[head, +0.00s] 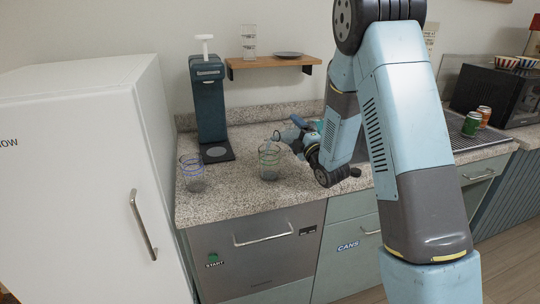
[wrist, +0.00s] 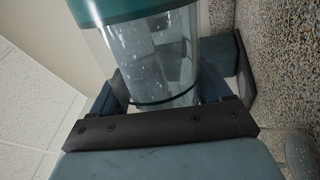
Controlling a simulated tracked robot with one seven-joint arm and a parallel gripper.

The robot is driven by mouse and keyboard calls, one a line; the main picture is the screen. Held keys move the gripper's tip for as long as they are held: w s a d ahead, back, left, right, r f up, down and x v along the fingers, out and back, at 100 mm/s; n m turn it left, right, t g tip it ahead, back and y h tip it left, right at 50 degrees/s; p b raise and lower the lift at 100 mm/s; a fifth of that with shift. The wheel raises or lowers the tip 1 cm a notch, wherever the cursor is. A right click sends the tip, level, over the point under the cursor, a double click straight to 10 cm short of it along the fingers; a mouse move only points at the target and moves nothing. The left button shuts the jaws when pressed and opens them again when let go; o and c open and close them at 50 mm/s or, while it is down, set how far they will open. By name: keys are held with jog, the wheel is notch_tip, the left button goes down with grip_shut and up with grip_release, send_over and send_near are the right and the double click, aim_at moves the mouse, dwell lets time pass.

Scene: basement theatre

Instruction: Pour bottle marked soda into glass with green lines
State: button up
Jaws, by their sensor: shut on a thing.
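The glass with green lines (head: 269,163) stands upright on the speckled counter. My gripper (head: 291,135) is just right of it and above its rim height. My gripper is shut on a clear bottle with a teal part; the bottle fills the middle of the wrist view (wrist: 155,60). In the head view the bottle looks tilted, with its clear end near the glass's rim. I cannot tell whether liquid is flowing. No soda marking is readable. A second glass with blue lines (head: 192,174) stands to the left.
A dark dispenser (head: 209,105) stands behind the glasses. A wooden shelf (head: 268,63) hangs on the wall with clear glasses and a plate. A white fridge (head: 85,170) borders the counter on the left. Cans (head: 471,124) stand at the right.

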jog(key=shift+r+n+p, duration=0.1)
jog(key=shift+n+p, duration=0.6)
jog(key=shift+p, duration=0.5)
dwell(3.4)
